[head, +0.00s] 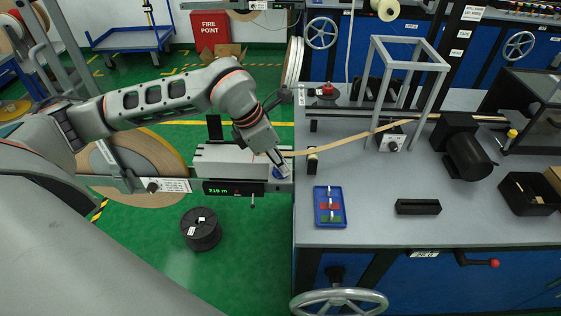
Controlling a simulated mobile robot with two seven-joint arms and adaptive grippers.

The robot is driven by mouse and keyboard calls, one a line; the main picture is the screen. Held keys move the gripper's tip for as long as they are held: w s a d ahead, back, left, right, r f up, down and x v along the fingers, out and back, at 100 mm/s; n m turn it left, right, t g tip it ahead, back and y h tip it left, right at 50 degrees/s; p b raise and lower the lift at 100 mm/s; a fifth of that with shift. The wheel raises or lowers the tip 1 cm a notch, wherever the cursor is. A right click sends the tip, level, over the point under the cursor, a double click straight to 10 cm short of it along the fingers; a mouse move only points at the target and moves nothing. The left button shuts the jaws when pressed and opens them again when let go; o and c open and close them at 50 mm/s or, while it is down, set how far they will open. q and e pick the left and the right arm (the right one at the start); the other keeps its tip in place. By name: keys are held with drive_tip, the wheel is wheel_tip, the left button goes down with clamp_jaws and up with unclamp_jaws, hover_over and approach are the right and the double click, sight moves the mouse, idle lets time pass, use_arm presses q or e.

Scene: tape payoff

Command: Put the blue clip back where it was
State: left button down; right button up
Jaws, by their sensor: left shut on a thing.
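My left gripper (277,163) points down at the right end of the grey payoff head, next to the table's left edge. It is shut on the blue clip (282,173), a small blue piece at its fingertips that is partly hidden by the fingers. The tan tape (345,140) runs from beside the gripper to the right, over the table and through the grey frame. I cannot tell whether the clip touches the tape. My right gripper is not in view.
A blue tray (319,220) with red and green pieces lies on the grey table (375,222). A black block (418,207), a dark motor (468,156) and a black bin (513,205) stand further right. A large tape reel (137,185) is behind my left arm. A black spool (201,236) is on the green floor.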

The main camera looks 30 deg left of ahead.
use_arm(q)
drive_tip(key=shift+f, duration=0.2)
drive_tip(key=c, duration=1.9)
unclamp_jaws()
drive_tip(key=shift+r, duration=0.1)
drive_tip(key=shift+a+r, duration=0.15)
drive_tip(key=shift+r, duration=0.4)
drive_tip(key=v, duration=1.1)
drive_tip(key=shift+s, duration=0.15)
